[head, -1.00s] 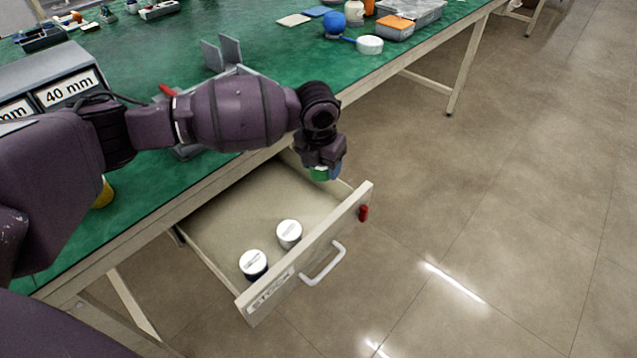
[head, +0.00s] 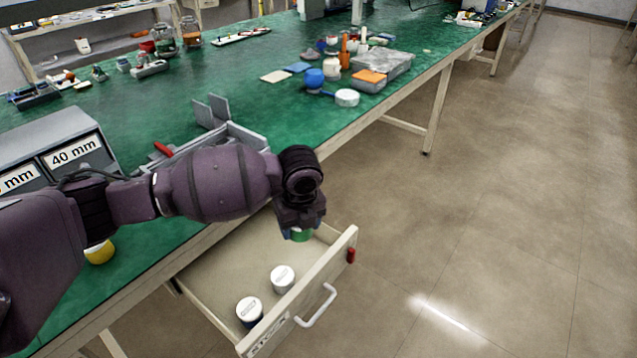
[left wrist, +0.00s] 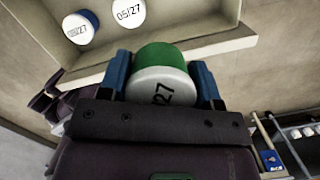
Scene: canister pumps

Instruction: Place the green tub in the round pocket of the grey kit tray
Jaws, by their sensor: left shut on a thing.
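The green tub (head: 301,235) is held in my left gripper (head: 300,228), over the far right part of the open drawer in the head view. In the left wrist view the tub (left wrist: 160,58), green with a white printed end, sits between the blue fingers of the gripper (left wrist: 162,82). A flat grey piece (head: 388,64) lies on the bench at the back right; I cannot make out a round pocket in it or tell whether it is the kit tray. My right gripper is not in view.
The open drawer (head: 225,272) below the bench edge holds two white-lidded tubs (head: 282,277) (head: 249,309). A grey fixture (head: 248,136) and a 40 mm-labelled box (head: 72,153) stand on the green bench (head: 170,98). A blue ball-shaped object (head: 314,78) and a white round piece (head: 346,97) lie farther back.

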